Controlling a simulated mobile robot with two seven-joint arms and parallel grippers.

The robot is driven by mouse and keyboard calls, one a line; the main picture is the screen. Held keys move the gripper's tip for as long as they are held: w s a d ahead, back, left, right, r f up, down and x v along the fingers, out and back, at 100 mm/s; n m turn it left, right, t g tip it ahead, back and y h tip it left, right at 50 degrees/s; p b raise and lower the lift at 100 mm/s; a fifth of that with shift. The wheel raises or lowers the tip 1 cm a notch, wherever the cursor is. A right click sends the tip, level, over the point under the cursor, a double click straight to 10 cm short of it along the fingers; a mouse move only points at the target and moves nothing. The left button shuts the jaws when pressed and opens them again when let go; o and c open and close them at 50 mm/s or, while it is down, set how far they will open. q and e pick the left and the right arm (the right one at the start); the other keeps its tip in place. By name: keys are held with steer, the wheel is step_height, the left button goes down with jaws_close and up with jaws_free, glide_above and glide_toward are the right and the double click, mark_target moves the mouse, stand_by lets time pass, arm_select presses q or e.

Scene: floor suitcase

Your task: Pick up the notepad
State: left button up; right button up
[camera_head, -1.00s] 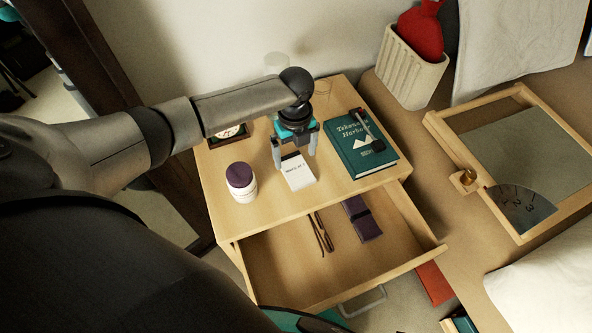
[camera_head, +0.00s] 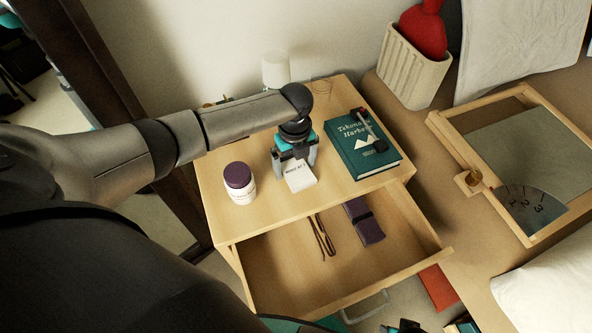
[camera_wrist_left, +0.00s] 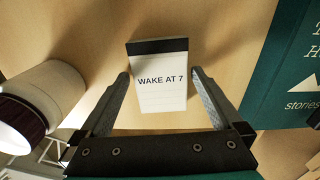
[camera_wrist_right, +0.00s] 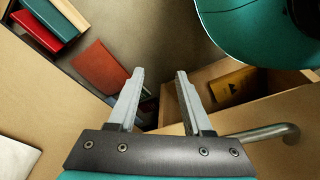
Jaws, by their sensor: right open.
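The notepad (camera_head: 300,178) is a small white pad marked "WAKE AT 7" with a dark top band. It lies on the top of the wooden nightstand (camera_head: 220,205) and shows whole in the left wrist view (camera_wrist_left: 160,95). My left gripper (camera_head: 297,165) is low over it, pointing down. In the left wrist view its fingers (camera_wrist_left: 160,73) are spread, one along each side of the pad, with narrow gaps; contact cannot be told. My right gripper (camera_wrist_right: 159,73) is open and empty, beside the nightstand's drawer, with a drawer handle (camera_wrist_right: 262,135) to its right.
A purple-lidded jar (camera_head: 240,183) stands left of the notepad, and a teal book (camera_head: 350,158) with a dark object on it lies to the right. The open drawer (camera_head: 285,280) holds a purple case (camera_head: 363,222) and a brown item (camera_head: 321,236). A white cup-like object (camera_head: 275,70) is behind.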

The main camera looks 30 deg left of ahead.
arm_select(q)
steer(key=c, duration=1.2)
steer(key=shift+r, duration=0.2)
